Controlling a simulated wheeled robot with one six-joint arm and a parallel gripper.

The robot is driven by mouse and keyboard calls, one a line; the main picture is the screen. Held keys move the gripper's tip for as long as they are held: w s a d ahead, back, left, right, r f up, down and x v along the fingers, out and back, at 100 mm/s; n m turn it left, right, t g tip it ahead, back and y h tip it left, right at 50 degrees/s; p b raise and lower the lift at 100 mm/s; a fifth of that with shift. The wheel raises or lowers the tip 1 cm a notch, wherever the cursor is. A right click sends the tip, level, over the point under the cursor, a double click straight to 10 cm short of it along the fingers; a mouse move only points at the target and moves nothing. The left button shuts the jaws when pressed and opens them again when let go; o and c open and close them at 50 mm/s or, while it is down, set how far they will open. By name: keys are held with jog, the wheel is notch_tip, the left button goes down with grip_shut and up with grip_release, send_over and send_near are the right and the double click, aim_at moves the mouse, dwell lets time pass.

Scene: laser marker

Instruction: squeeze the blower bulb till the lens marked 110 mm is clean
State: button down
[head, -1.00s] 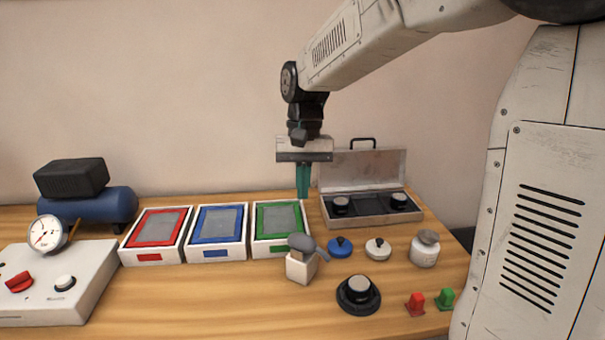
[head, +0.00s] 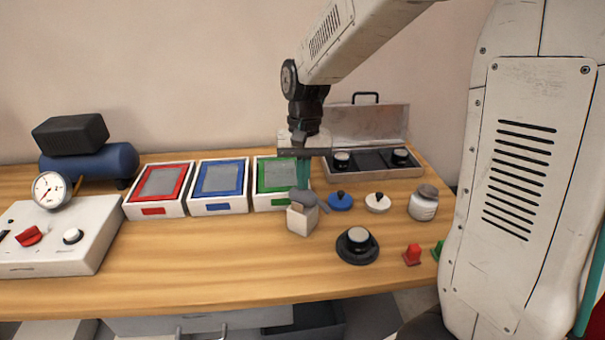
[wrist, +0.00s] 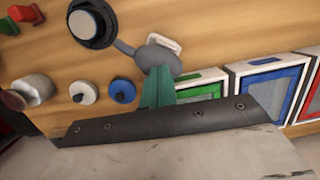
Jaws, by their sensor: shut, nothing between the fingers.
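The grey blower bulb (head: 302,199) rests on a small white block (head: 302,219), its nozzle pointing right. The bulb also shows in the wrist view (wrist: 158,60). My gripper (head: 303,185) points down with its teal fingers shut and empty, tips close by the bulb; I cannot tell whether they touch it. The fingers also show in the wrist view (wrist: 158,72), overlapping the bulb's edge. A lens (head: 358,237) sits in a black round holder (head: 358,251) right of the block. Two more lenses (head: 341,159) (head: 400,156) lie in the open case. No 110 mm marking is readable.
Red (head: 160,184), blue (head: 221,181) and green (head: 277,177) framed trays stand behind and left of the bulb. A blue lid (head: 340,202), a white lid (head: 377,203) and a jar (head: 423,203) stand right. The front middle of the table is clear.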

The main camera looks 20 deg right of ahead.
jog(key=shift+s+f, duration=0.1)
jog(key=shift+f, duration=0.65)
notch_tip(320, 180, up, 14)
jog(key=w+d, duration=0.1)
jog(key=w, duration=0.1)
jog(key=shift+w+d, duration=0.15)
jog(key=shift+s+a+r+h, duration=0.2)
jog(key=shift+a+r+h, duration=0.15)
jog(key=shift+a+r, duration=0.2)
jog(key=shift+s+a+r+h, duration=0.15)
jog(key=shift+a+r+h, duration=0.25)
jog(key=shift+a, duration=0.25)
jog(key=shift+f, duration=0.15)
jog(key=f, duration=0.4)
jog(key=s+f, duration=0.1)
jog(key=f, duration=0.8)
jog(key=shift+s+d+f, duration=0.3)
jog(key=shift+s+f, duration=0.05)
